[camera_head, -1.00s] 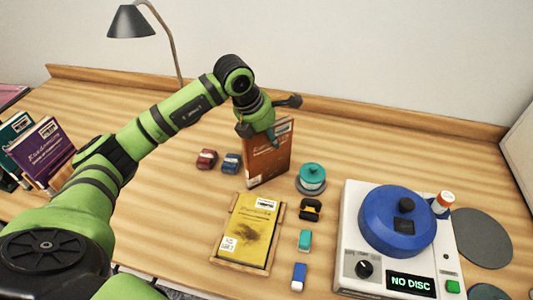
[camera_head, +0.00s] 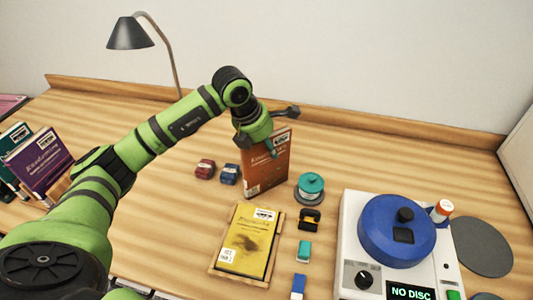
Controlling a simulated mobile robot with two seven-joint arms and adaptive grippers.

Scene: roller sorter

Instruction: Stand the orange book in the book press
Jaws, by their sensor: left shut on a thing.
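The orange book (camera_head: 267,168) stands upright on the desk, its cover facing front right. My left gripper (camera_head: 257,144) is at its top edge, shut on it, and hides part of the upper left corner. A wooden rack (camera_head: 58,188) at the far left holds a purple book (camera_head: 40,160) and a teal book (camera_head: 14,140), leaning. I cannot tell whether this rack is the book press. My right gripper is out of view.
A yellow book (camera_head: 248,243) lies in a wooden tray (camera_head: 216,262) in front. Red (camera_head: 204,169) and blue (camera_head: 229,174) blocks sit left of the orange book, a teal-topped round container (camera_head: 311,184) right. A disc machine (camera_head: 350,235) stands further right. Desk left of the blocks is clear.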

